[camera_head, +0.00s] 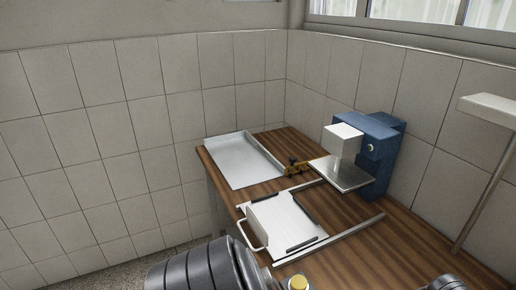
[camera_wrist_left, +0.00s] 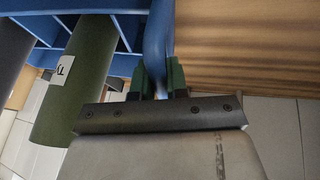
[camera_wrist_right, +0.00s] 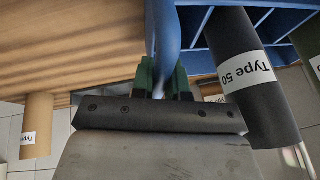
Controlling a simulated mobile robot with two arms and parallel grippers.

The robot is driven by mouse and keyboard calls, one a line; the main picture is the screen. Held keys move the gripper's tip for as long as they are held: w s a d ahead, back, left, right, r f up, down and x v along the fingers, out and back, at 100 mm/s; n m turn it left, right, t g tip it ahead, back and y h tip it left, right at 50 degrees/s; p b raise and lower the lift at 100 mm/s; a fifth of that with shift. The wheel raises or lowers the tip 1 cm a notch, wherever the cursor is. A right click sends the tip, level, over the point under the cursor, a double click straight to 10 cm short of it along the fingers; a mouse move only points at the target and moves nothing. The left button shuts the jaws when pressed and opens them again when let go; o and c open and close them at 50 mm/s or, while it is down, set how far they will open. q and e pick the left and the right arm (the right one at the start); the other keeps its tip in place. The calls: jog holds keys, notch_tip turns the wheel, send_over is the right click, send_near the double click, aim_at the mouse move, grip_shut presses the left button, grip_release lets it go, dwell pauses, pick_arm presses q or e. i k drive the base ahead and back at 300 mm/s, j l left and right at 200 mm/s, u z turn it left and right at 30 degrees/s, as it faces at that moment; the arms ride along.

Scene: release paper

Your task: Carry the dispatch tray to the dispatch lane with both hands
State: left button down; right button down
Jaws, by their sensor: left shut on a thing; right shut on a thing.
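The blue tray, which I take as the dispatch tray, shows in the left wrist view (camera_wrist_left: 110,58) and the right wrist view (camera_wrist_right: 215,20), but not in the head view. My left gripper (camera_wrist_left: 155,82) is shut on a curved blue handle at one end. My right gripper (camera_wrist_right: 163,80) is shut on a similar blue handle. The tray holds a green roll (camera_wrist_left: 75,90) with a partly seen label and a dark roll (camera_wrist_right: 245,85) labelled "Type 50". I cannot make out a marked dispatch lane.
A wooden table (camera_head: 345,215) stands in a tiled corner. A tan labelled roll (camera_wrist_right: 37,120) shows beside a wooden surface.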

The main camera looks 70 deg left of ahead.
aim_at(240, 158)
jog(key=z, duration=1)
jog(key=k+z, duration=0.75)
jog(key=z, duration=0.15)
jog(key=k+j+z, duration=0.1)
jog(key=k+z, duration=0.2)
jog(key=k, duration=0.25)
jog(key=k+z, duration=0.25)
jog(key=k, duration=0.35)
jog(key=k+u, duration=0.15)
jog(key=k, duration=1)
jog(key=k+u, duration=0.25)
jog(key=k, duration=0.15)
jog(key=k+j+u, duration=0.3)
jog(key=k+l+u, duration=0.1)
jog(key=u, duration=1.15)
jog(key=i+u, duration=0.1)
jog(key=u, duration=0.35)
jog(key=i+j+u, duration=0.1)
jog(key=u, duration=0.3)
jog(key=i, duration=0.8)
